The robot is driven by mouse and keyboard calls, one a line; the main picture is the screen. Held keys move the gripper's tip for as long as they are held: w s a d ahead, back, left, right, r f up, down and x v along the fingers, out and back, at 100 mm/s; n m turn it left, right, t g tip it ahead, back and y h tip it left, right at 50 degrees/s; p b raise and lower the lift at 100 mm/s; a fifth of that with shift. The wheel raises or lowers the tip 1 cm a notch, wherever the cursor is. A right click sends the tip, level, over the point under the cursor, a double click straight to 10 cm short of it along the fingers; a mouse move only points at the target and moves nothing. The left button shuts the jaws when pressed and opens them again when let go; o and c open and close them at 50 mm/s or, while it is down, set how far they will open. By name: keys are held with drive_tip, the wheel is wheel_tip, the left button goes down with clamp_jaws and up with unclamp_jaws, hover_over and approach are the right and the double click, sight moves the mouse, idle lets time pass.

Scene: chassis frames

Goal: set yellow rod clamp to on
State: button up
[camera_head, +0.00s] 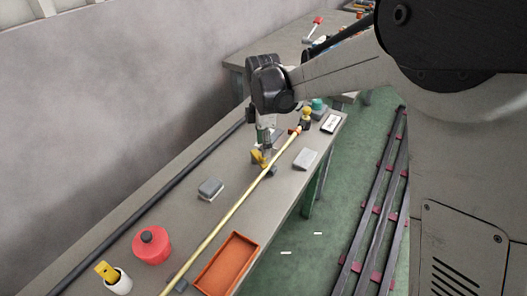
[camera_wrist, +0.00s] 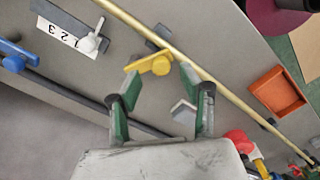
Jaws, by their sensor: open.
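The yellow rod clamp has a yellow lever with a rounded knob (camera_head: 259,158). It sits beside the long yellow rod (camera_head: 225,215) on the bench. In the wrist view the yellow lever (camera_wrist: 152,65) lies just past my fingertips, almost between them, and slants across towards the rod. My gripper (camera_head: 266,151) points down over the clamp; its green-padded fingers (camera_wrist: 160,80) are spread and empty. I cannot tell whether a fingertip touches the lever. The clamp's base is partly hidden beneath the lever and fingers.
A dark rod (camera_head: 150,205) runs along the wall side. Grey blocks (camera_head: 210,188) (camera_head: 305,159), a red canister (camera_head: 151,246) and an orange tray (camera_head: 228,264) stand on the bench. A blue clamp (camera_wrist: 14,60) and numbered plate (camera_wrist: 62,32) show in the wrist view.

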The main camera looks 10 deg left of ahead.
wheel_tip(320, 180, up, 8)
idle(0.4)
drive_tip(key=shift+r, duration=0.1)
drive_tip(key=s+d+r+m+t, duration=0.1)
drive_tip(key=s+d+r+m, duration=0.25)
drive_tip(key=d, duration=0.35)
drive_tip(key=s+d+r+m+t+y, duration=0.1)
drive_tip(key=s+d+r+m, duration=0.1)
drive_tip(key=d+m, duration=0.35)
drive_tip(key=s+d+r+m+t, duration=0.1)
drive_tip(key=s+d+r+m, duration=0.15)
drive_tip(key=d, duration=0.55)
drive_tip(key=s+d+f+m+t, duration=0.1)
drive_tip(key=s+d+m+t, duration=0.1)
drive_tip(key=s+d+m, duration=0.4)
drive_tip(key=s+d+f+m+t+h, duration=0.1)
drive_tip(key=s+d+f+m+t, duration=0.1)
drive_tip(key=s+d+m, duration=0.4)
drive_tip(key=s+d, duration=0.3)
drive_tip(key=shift+d+f, duration=0.2)
drive_tip(key=shift+f, duration=0.1)
